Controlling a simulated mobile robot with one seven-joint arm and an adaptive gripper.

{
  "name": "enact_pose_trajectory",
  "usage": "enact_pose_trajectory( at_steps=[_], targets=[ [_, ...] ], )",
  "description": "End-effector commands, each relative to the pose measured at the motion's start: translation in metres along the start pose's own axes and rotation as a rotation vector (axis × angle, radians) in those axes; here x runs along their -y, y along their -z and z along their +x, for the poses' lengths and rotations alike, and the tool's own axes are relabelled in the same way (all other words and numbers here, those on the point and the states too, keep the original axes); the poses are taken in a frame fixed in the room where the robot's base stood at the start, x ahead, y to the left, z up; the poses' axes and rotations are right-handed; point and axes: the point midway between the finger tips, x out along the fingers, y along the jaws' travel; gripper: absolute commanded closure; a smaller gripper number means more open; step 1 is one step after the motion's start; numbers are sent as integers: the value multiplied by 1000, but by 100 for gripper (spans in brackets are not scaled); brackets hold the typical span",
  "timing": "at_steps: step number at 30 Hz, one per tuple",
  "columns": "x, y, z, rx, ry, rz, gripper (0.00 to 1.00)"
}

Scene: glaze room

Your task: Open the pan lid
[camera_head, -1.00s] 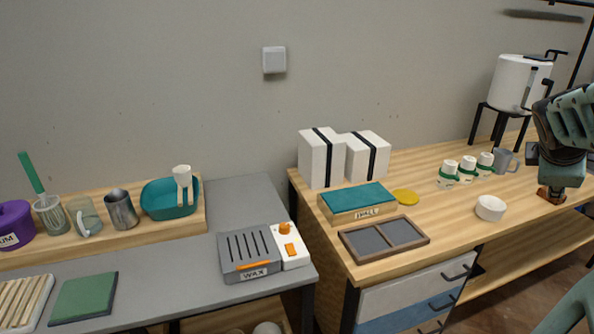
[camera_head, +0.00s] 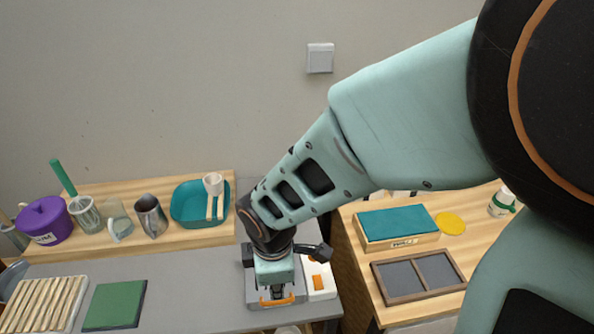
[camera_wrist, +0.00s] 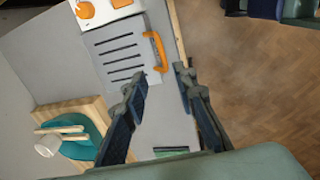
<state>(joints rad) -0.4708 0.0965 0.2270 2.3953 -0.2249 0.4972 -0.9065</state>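The pan is a grey wax unit (camera_head: 256,301) on the grey table. Its slotted grey lid (camera_wrist: 112,56) has dark slots and an orange bar handle (camera_head: 277,300), which shows clearly in the wrist view (camera_wrist: 157,50). My gripper (camera_wrist: 157,86) is open and empty, its two fingers spread apart. In the head view my gripper (camera_head: 278,287) hangs over the pan and hides most of the lid. In the wrist view the handle lies just beyond the fingertips, and no contact is visible. The lid looks closed.
A white control box (camera_head: 320,281) with orange controls stands right beside the pan. A teal basin (camera_head: 184,207) and a purple pot (camera_head: 45,222) stand on a wooden shelf to the left. A green tile (camera_head: 114,304) lies on the table; bare grey table is between.

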Motion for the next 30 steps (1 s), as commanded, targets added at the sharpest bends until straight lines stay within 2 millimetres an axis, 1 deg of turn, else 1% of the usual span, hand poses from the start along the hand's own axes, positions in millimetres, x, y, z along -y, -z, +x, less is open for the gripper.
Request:
enact_pose_trajectory(
  at_steps=[2,8,11,27,30],
  targets=[
    [4,3,2,-2,6,-6,74],
    [4,2,15,-2,4,-5,74],
    [4,2,25,-2,4,-5,74],
    [3,2,93,-1,3,-5,74],
    [3,2,102,-2,4,-5,74]
  ],
)
